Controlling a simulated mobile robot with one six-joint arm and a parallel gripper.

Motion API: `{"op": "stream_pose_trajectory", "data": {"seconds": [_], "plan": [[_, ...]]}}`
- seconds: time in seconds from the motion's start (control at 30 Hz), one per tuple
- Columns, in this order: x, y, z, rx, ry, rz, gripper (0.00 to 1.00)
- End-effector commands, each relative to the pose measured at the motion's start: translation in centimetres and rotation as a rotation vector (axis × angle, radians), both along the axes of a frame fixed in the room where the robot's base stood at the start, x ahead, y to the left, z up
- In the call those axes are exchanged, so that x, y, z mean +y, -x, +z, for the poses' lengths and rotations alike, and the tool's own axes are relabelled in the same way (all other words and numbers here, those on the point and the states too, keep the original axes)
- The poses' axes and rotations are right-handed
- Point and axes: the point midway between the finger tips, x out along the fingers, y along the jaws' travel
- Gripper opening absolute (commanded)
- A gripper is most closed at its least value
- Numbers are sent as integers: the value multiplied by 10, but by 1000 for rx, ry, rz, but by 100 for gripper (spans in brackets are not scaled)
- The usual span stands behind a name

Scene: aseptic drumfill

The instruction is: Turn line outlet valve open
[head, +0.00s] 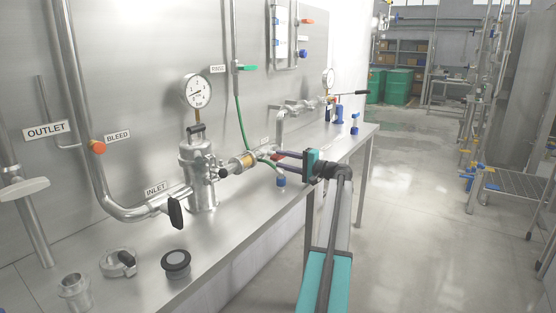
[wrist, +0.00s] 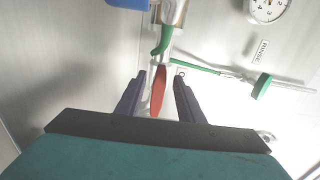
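A red lever handle (wrist: 158,92) stands between the two dark fingers of my gripper (wrist: 160,75) in the wrist view. The fingers are apart, with a visible gap on each side of the handle. In the head view my gripper (head: 275,159) reaches from the right to the fittings at the middle of the bench, beside the sight-glass fitting (head: 241,163). The red handle is mostly hidden there. A green lever (wrist: 162,42) shows just beyond the red one. I cannot read a label on this valve.
The steel bench (head: 235,228) holds a filter housing (head: 198,175), a loose clamp (head: 118,263) and a black-rimmed cap (head: 176,264). An OUTLET label (head: 46,129) is on the wall at left. A green RINSE valve (head: 244,68) is above.

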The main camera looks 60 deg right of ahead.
Motion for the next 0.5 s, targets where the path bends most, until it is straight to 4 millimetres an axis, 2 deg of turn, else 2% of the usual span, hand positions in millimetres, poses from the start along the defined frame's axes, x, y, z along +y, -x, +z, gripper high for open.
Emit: {"op": "stream_pose_trajectory", "data": {"seconds": [0.1,0.5], "plan": [[1,21,0,0,0,-3,34],[1,83,0,0,1,-1,34]]}}
